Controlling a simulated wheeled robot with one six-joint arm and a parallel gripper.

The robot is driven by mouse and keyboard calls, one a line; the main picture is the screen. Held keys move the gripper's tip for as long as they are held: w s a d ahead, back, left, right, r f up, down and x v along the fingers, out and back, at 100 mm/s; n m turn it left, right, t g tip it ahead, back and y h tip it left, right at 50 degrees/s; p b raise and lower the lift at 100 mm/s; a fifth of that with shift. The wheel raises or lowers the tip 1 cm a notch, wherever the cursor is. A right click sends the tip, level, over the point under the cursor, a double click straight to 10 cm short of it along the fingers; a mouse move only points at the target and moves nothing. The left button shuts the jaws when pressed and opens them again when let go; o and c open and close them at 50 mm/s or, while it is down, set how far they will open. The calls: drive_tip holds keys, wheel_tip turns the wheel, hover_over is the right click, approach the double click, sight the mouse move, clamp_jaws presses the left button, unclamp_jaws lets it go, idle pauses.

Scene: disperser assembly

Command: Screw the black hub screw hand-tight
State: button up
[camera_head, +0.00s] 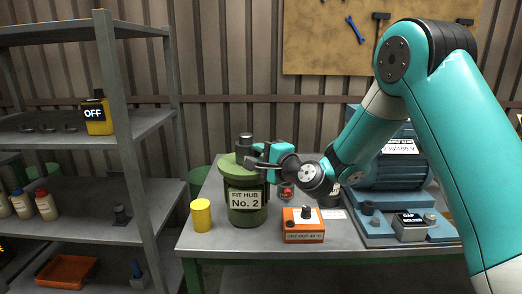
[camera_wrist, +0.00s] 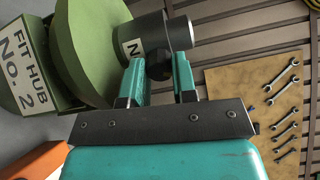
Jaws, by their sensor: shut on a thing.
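The green canister (camera_head: 245,212), labelled "FIT HUB No. 2", stands upright on the workbench. A dark cylindrical hub (camera_head: 245,145) stands on its lid; in the wrist view the hub (camera_wrist: 145,38) has a pale label, partly cut off by my finger, and a light-ended stub. The black hub screw (camera_wrist: 158,67) shows as a small dark round part at the hub's side. My gripper (camera_wrist: 160,75) is shut on this screw, one teal finger on each side. In the head view my gripper (camera_head: 262,158) reaches the hub from the right, and the screw is hidden there.
A yellow cylinder (camera_head: 201,215) stands left of the canister. An orange box (camera_head: 303,226) with a black knob stands to its right. A large blue machine (camera_head: 395,172) and a grey block (camera_head: 410,229) fill the right side. A metal shelf (camera_head: 130,130) stands left.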

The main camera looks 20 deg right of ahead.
drive_tip(key=shift+m, duration=0.5)
drive_tip(key=o, duration=0.9)
drive_tip(key=shift+o, duration=0.2)
drive_tip(key=b+v, duration=1.3)
drive_tip(key=v, duration=0.4)
drive_tip(key=shift+s+b, duration=0.25)
drive_tip(key=shift+b, duration=0.05)
